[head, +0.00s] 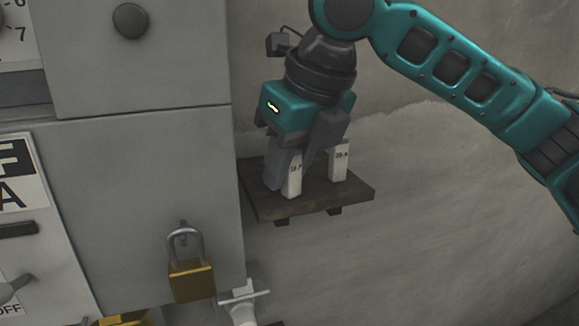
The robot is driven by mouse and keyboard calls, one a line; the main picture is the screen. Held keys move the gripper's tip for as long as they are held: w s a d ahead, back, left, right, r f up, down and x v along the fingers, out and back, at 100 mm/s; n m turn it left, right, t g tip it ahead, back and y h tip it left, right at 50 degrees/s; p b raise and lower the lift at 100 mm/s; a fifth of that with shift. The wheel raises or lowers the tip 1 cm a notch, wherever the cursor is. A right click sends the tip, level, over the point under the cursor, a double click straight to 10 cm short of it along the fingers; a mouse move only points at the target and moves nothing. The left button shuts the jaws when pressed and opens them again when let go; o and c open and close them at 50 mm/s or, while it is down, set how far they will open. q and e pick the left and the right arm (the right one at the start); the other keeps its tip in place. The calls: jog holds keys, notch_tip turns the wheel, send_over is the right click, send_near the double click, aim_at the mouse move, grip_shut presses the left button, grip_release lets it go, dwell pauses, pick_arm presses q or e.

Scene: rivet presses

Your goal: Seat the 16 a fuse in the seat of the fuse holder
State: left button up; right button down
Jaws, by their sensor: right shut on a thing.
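The white 16 A fuse (292,180) stands upright at the front left of a small dark wooden shelf (330,200). My right gripper (290,165) points down from above and is shut on this fuse. The fuse's lower end is at the shelf top; I cannot tell whether it still touches. A second white fuse, marked 20 A (339,162), stands upright on the shelf just to the right of the gripper. The fuse holder cannot be made out in this view. My left gripper is not in view.
A large grey cabinet (140,200) fills the left side, close beside the shelf. A brass padlock (191,279) hangs on its front. A white fitting (243,299) sticks out below, near the cabinet's right edge. Bare wall (450,240) lies to the right.

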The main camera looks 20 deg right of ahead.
notch_tip(320, 180, up, 20)
dwell(0.5)
dwell(0.6)
jog(key=m+h, duration=0.2)
jog(key=m, duration=0.2)
send_over(304, 180)
jog(key=shift+t, duration=0.3)
notch_tip(304, 180, down, 15)
jog(key=shift+w+r, duration=0.1)
jog(key=shift+w, duration=0.05)
jog(key=shift+f, duration=2.5)
jog(key=shift+f, duration=0.15)
jog(key=c, duration=1.2)
grip_release()
